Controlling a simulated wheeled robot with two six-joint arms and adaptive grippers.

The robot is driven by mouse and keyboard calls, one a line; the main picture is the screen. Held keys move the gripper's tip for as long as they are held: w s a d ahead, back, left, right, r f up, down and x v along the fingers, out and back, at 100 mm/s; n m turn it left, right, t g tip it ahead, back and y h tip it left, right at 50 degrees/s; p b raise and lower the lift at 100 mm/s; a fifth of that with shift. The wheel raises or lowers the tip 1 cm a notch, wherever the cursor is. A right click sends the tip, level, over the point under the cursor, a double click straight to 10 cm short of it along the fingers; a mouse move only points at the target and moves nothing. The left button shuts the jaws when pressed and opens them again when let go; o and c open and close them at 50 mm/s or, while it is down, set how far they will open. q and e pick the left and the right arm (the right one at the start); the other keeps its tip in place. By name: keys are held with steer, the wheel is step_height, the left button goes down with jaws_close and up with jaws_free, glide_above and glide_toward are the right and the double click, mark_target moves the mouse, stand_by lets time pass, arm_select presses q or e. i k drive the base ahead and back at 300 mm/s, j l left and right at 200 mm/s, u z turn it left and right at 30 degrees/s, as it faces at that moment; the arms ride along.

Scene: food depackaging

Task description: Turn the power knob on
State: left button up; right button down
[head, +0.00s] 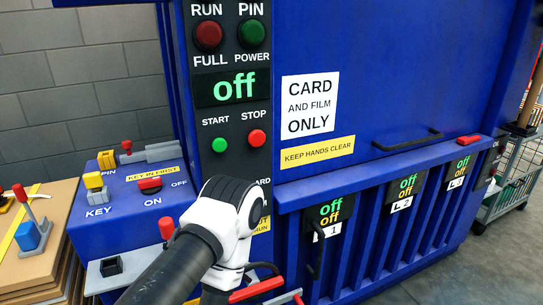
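The power knob (150,184) is a red bar on a dark base. It sits on the sloped top of the blue side box (120,215), between the printed words ON and OFF. The display (234,88) under the word POWER reads "off" in green. One of my arms, with a dark link and a white joint, reaches up from the bottom edge, to the right of the knob and apart from it in the picture.
A yellow key block (94,181) and a red-topped pin (127,147) stand by the knob. Start (220,145) and stop (257,138) buttons are on the dark panel. A red-topped lever (167,228) stands at the box's front. Stacked boards (35,262) lie at the left.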

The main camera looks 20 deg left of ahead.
mark_target(150, 187)
steer(key=u, duration=1.6)
